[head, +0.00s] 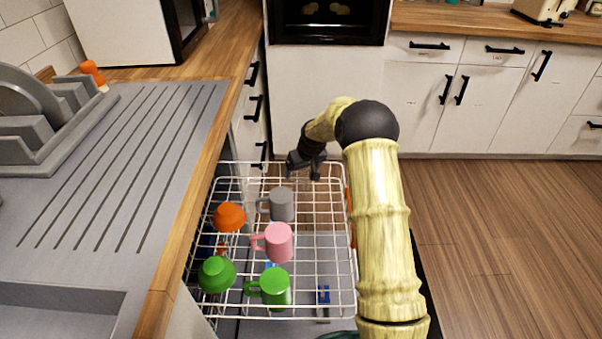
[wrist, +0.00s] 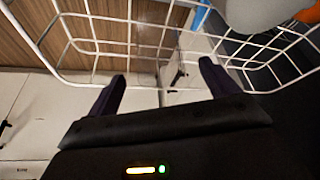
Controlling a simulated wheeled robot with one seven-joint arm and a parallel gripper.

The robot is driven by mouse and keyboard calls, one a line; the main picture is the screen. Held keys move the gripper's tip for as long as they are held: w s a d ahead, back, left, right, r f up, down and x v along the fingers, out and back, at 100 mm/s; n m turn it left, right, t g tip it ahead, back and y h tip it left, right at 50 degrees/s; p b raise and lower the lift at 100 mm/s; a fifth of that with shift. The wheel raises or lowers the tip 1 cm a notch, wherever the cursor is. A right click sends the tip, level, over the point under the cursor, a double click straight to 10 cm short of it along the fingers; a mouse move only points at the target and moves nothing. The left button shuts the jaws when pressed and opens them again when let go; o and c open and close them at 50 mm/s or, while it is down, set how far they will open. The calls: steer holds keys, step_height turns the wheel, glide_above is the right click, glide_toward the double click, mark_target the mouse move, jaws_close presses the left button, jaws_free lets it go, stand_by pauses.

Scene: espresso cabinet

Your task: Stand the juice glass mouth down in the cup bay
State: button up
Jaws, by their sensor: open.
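My gripper (head: 304,170) is at the rack's far end, beyond the grey mug (head: 281,205). The fingertips point toward the rack wires.
A pink mug (head: 278,243), a green mug (head: 275,288), an orange cup (head: 229,217) and a green cup (head: 216,274) stand in the rack's left and middle. Its right side looks clear. The counter (head: 140,170) with a plate holder (head: 45,140) is on the left.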

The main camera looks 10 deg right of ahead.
steer(key=p+v, duration=0.1)
steer(key=v, duration=1)
steer(key=shift+p, duration=0.4)
steer(key=shift+s, duration=0.1)
steer(key=s+a+r+m+g+h, duration=0.1)
steer(key=s+r+m+g, duration=0.15)
steer(key=s, duration=3.15)
step_height(320, 180, up, 28)
steer(key=p, duration=2.7)
steer(key=shift+w+a+r+t+p, duration=0.2)
steer(key=shift+w+t+p, duration=0.1)
steer(key=shift+t, duration=0.15)
